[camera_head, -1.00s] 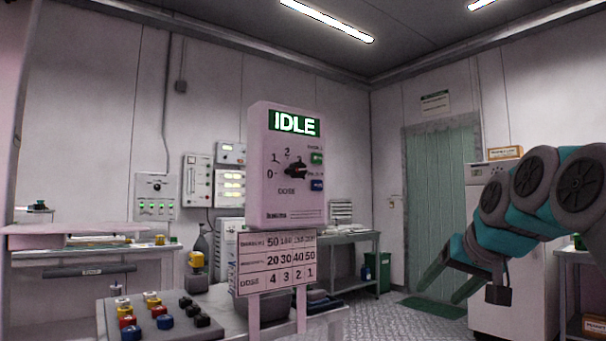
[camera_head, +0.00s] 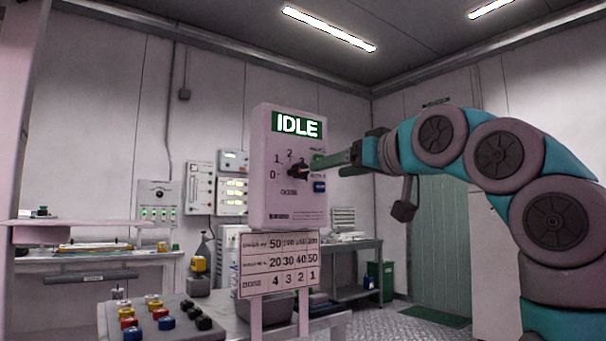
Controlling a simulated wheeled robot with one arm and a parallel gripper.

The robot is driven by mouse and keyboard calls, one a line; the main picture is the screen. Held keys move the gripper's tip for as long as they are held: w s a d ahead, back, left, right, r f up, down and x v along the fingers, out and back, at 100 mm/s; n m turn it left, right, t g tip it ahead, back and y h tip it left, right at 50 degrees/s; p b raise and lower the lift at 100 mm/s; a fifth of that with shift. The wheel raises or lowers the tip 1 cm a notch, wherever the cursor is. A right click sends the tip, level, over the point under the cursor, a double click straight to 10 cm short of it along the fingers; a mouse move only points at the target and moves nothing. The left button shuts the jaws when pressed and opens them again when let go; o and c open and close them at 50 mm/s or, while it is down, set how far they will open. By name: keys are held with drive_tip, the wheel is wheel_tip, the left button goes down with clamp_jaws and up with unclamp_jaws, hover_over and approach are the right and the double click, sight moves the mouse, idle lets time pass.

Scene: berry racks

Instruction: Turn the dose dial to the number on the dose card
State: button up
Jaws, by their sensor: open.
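The dose box (camera_head: 272,205) stands on two legs, with a lit green screen (camera_head: 296,125) reading IDLE. The black dose dial (camera_head: 297,172) sits mid-panel, with 0, 1, 2 and a partly hidden number around it. Where its pointer is set is unclear at this size. The dose card (camera_head: 279,263) hangs below, with rows of numbers; its bottom row reads DOSE 4 3 2 1. My gripper (camera_head: 325,165) reaches in from the right, its green fingers open at the dial's right side. Whether they touch the dial is unclear. They cover part of the panel's right side.
A blue button (camera_head: 319,186) is on the panel below my fingers. A sloped console (camera_head: 180,325) with several coloured knobs stands at front left. A bench (camera_head: 352,246) and a green bin (camera_head: 385,280) are behind the box.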

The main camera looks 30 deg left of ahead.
sight(303, 171)
drive_tip(key=shift+n+g+y, duration=0.3)
drive_tip(key=shift+n+y, duration=0.1)
drive_tip(key=shift+n, duration=0.1)
drive_tip(key=x, duration=0.2)
drive_tip(key=s+p+x, duration=0.1)
drive_tip(key=x, duration=0.2)
drive_tip(key=p+x, duration=0.1)
drive_tip(key=x, duration=0.1)
drive_tip(key=shift+s+a+r, duration=0.1)
drive_tip(key=shift+s+a, duration=0.1)
drive_tip(key=shift+a, duration=0.45)
clamp_jaws()
